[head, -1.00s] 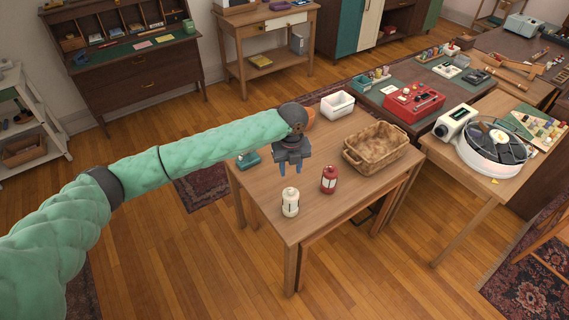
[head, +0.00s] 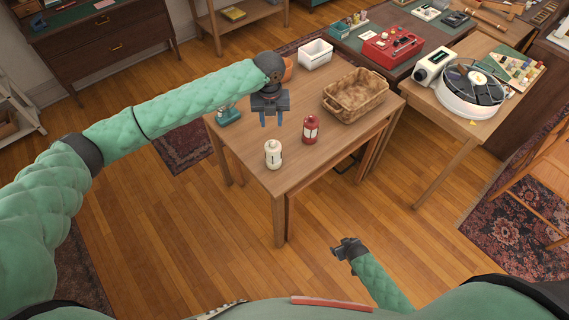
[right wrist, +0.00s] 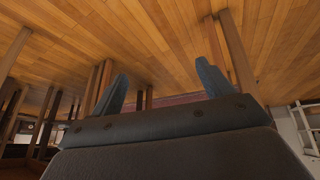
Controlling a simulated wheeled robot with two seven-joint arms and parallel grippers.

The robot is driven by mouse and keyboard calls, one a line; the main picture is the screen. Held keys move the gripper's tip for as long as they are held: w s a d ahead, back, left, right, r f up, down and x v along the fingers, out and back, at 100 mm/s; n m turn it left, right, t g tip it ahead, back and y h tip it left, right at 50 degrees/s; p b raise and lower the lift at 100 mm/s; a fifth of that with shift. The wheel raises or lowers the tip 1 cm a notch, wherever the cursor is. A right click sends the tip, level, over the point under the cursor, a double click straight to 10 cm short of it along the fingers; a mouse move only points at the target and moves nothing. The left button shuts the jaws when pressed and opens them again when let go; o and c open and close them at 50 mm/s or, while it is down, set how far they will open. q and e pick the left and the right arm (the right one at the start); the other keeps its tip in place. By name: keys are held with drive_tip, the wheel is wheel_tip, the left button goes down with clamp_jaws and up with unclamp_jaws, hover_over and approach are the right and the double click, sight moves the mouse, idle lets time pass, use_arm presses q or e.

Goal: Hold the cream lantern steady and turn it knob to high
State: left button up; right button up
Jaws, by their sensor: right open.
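The cream lantern (head: 273,156) stands upright near the front left corner of the wooden table. Its knob is too small to make out. My left gripper (head: 271,121) hangs fingers down just behind and above the lantern in the head view, apart from it. Its two blue fingers are spread with nothing between them. My right gripper (head: 342,246) is low in front of the table, over the floor, away from the lantern. The right wrist view shows its fingers (right wrist: 160,88) wide apart and empty, with floor and table legs beyond.
A red lantern (head: 310,130) stands just right of the cream one. A woven basket (head: 355,95), a white bin (head: 316,54), an orange pot (head: 288,68) and a teal object (head: 229,116) are also on the table. The table's front right part is bare.

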sight(278, 159)
drive_tip(key=w+a+r+n+t+y, duration=0.1)
drive_tip(key=w+r+n+t, duration=0.1)
drive_tip(key=w+r, duration=0.8)
drive_tip(key=w+r+n+t+y, duration=0.1)
drive_tip(key=w+r, duration=0.5)
drive_tip(key=r, duration=0.7)
drive_tip(key=w+a+r+n+t+y, duration=0.1)
drive_tip(key=w+r+n+t, duration=0.1)
drive_tip(key=w+r, duration=0.8)
drive_tip(key=s+a+r+m+y, duration=0.1)
drive_tip(key=s+a, duration=0.1)
drive_tip(key=a, duration=0.5)
drive_tip(key=s+a+r+y, duration=0.1)
drive_tip(key=s+a+r, duration=0.1)
drive_tip(key=a, duration=0.5)
drive_tip(key=s+a+r+m+y, duration=0.1)
drive_tip(key=s+a+r, duration=0.1)
drive_tip(key=a, duration=0.5)
drive_tip(key=shift+s+a+m+t, duration=0.2)
drive_tip(key=shift+s+m+t, duration=0.1)
drive_tip(key=shift+s, duration=0.6)
drive_tip(key=shift+a+r, duration=0.1)
drive_tip(key=shift+a, duration=0.25)
drive_tip(key=shift+x, duration=3.8)
